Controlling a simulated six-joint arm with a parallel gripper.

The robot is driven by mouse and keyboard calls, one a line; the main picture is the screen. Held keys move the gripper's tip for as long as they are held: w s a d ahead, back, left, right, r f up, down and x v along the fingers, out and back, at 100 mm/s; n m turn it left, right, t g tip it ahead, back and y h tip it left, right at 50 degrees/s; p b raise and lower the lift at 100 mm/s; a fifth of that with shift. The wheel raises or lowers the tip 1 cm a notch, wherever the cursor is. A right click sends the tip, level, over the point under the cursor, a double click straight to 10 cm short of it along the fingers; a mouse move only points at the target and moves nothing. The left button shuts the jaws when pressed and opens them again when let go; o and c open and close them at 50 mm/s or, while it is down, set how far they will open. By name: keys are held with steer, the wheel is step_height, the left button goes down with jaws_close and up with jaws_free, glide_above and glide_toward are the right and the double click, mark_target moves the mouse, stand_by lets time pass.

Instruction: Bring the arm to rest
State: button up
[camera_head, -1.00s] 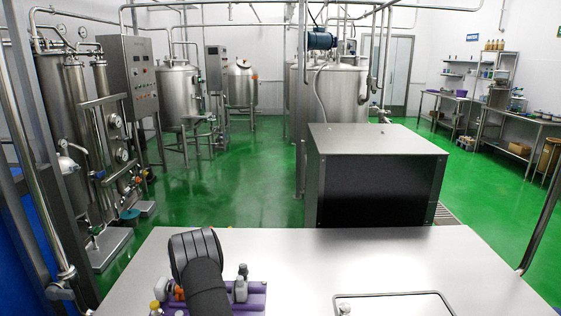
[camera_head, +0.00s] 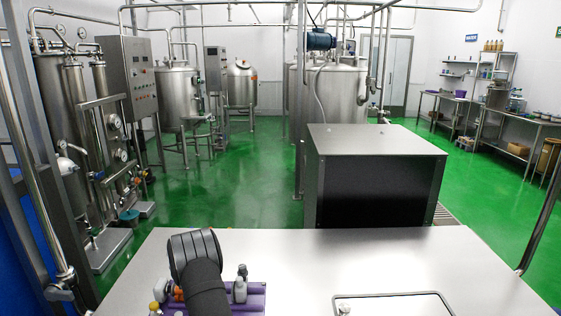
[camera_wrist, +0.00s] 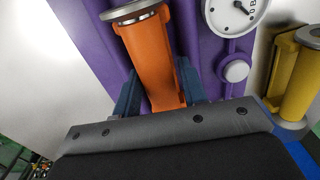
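My gripper (camera_wrist: 160,90) shows in the wrist view with a dark blue finger on each side of an orange cylinder with a metal end (camera_wrist: 148,45). The fingers lie close along its sides; I cannot tell whether they press on it. The cylinder is over or in a purple rack (camera_wrist: 88,30). In the head view my black arm reaches down over the purple rack (camera_head: 256,300) on the steel table (camera_head: 310,262), and my arm hides the fingertips there.
In the wrist view a round white dial (camera_wrist: 232,14) and a yellow cylinder (camera_wrist: 292,85) are right of my gripper. A large steel box (camera_head: 378,140) is behind the table. The table's middle is clear.

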step_height(320, 180, up, 12)
steer(key=f, duration=0.1)
step_height(320, 180, down, 11)
steer(key=shift+w+a, duration=0.1)
steer(key=shift+w, duration=0.05)
steer(key=r, duration=1)
steer(key=shift+d, duration=0.25)
steer(key=shift+n, duration=0.5)
steer(key=s+d, duration=0.6)
steer(key=d, duration=0.1)
steer(key=s+d, duration=0.6)
steer(key=d, duration=0.1)
steer(key=s+d+f, duration=0.1)
steer(key=s+d, duration=0.5)
steer(key=d, duration=0.1)
steer(key=shift+s+d, duration=0.15)
steer(key=shift+s, duration=0.25)
steer(key=a+f, duration=0.2)
steer(key=a, duration=0.1)
steer(key=w+a+f, duration=0.1)
steer(key=a+f, duration=0.1)
steer(key=a, duration=0.2)
steer(key=a+f, duration=0.2)
steer(key=a, duration=0.1)
steer(key=shift+w+a, duration=0.2)
steer(key=shift+w, duration=0.15)
steer(key=shift+a+f, duration=0.25)
steer(key=shift+a, duration=0.1)
